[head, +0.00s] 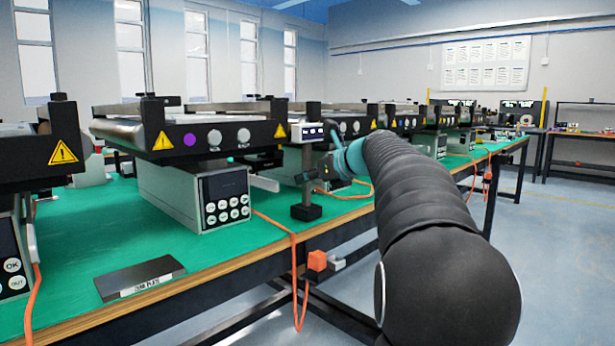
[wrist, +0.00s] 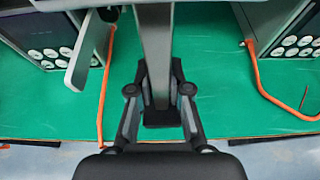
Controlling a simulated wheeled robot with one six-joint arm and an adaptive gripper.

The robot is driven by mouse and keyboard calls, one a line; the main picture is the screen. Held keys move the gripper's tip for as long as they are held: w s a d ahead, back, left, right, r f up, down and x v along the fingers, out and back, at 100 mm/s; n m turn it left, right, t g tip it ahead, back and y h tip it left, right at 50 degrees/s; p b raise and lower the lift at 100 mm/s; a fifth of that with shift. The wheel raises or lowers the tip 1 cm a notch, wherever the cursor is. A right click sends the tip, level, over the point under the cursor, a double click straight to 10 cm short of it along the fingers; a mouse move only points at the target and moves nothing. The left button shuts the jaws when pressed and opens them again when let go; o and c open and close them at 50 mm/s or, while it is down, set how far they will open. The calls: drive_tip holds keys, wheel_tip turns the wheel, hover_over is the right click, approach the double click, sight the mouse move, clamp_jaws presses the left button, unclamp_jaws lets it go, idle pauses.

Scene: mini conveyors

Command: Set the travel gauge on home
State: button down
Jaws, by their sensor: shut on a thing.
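The travel gauge (head: 306,178) is a dark upright post with a pale display head and a square black base, near the front edge of the green bench. In the wrist view, its post (wrist: 156,50) runs between my fingers, and its black base (wrist: 162,118) shows below. My gripper (head: 322,172) is shut on the post, from the right in the head view; both fingers also show in the wrist view (wrist: 160,91). I cannot tell whether the base touches the bench. A flat black plate (head: 125,274) with a small, hard-to-read label lies at the front left; it may be home.
A mini conveyor (head: 155,187) with a keypad stands left of the gauge, and another (head: 62,151) stands at the far left. Orange cables (head: 292,250) hang over the bench front. The green bench top (head: 215,245) is clear between plate and gauge.

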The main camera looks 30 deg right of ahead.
drive_tip(key=c, duration=1.1)
unclamp_jaws()
drive_tip(key=shift+f, duration=0.1)
drive_tip(key=shift+r, duration=0.2)
drive_tip(key=v, duration=1.2)
drive_tip(key=shift+p, duration=0.45)
